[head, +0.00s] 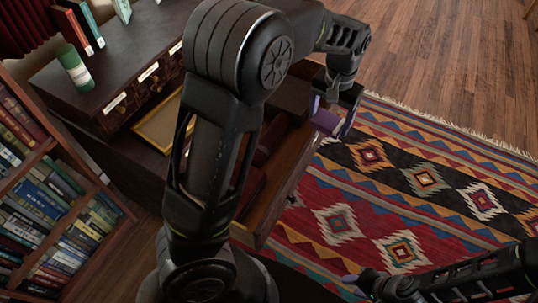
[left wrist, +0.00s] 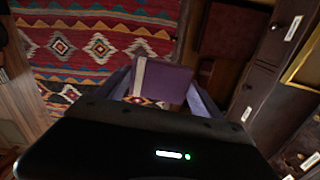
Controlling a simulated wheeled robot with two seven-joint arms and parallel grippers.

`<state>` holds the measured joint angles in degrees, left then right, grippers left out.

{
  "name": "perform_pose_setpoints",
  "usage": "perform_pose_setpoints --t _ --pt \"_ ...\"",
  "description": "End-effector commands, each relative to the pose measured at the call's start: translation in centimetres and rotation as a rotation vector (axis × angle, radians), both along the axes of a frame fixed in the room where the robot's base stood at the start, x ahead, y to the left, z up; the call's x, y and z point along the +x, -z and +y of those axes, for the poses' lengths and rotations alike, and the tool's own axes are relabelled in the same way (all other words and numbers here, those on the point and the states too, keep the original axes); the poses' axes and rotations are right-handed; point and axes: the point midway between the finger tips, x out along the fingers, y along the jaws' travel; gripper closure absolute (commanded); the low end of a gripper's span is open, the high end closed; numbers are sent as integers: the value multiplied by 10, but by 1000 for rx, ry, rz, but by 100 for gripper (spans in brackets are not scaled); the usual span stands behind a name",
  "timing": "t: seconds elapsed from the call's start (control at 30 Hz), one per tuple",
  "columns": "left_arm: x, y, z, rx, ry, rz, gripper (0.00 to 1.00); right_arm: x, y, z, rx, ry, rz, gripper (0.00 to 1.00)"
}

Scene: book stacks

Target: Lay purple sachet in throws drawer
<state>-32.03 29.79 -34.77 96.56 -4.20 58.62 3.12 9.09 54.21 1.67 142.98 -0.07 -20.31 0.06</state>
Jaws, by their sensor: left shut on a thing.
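My left gripper (head: 330,112) is shut on the purple sachet (head: 325,122), by the outer edge of an open drawer (head: 283,192). In the left wrist view the sachet (left wrist: 168,82) lies between the two fingers (left wrist: 163,92), with a pale strip along its left side. Rug shows below and left of it, and the drawer (left wrist: 186,35) lies to its right. The drawer holds dark red and brown folded things. My left arm hides part of the drawer in the head view. My right gripper (head: 358,281) is low at the right, away from the drawer; its jaw opening is unclear.
The dark cabinet (head: 85,95) has labelled small drawers, with a green cylinder (head: 75,68) and upright books on top. A gold-edged tray or frame (head: 160,122) sits at its front. A bookshelf (head: 50,205) stands at the left. A patterned rug (head: 420,180) lies clear at the right.

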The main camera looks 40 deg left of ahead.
Motion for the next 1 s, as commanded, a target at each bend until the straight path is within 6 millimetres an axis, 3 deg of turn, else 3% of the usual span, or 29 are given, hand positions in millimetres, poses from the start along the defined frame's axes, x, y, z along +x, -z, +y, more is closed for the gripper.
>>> perform_pose_setpoints --t 0.3,0.47,0.67,1.0 --pt "0 1 0 0 1 0 63 0 1 0 0 0 -1 64" --pt "-3 16 5 0 30 1 63 0 11 0 0 0 -1 64" --pt "-17 74 25 -3 170 3 63 1 50 -1 -1 2 -1 64" --pt "-56 211 76 -1 647 2 63 3 156 -3 -5 8 -6 64"
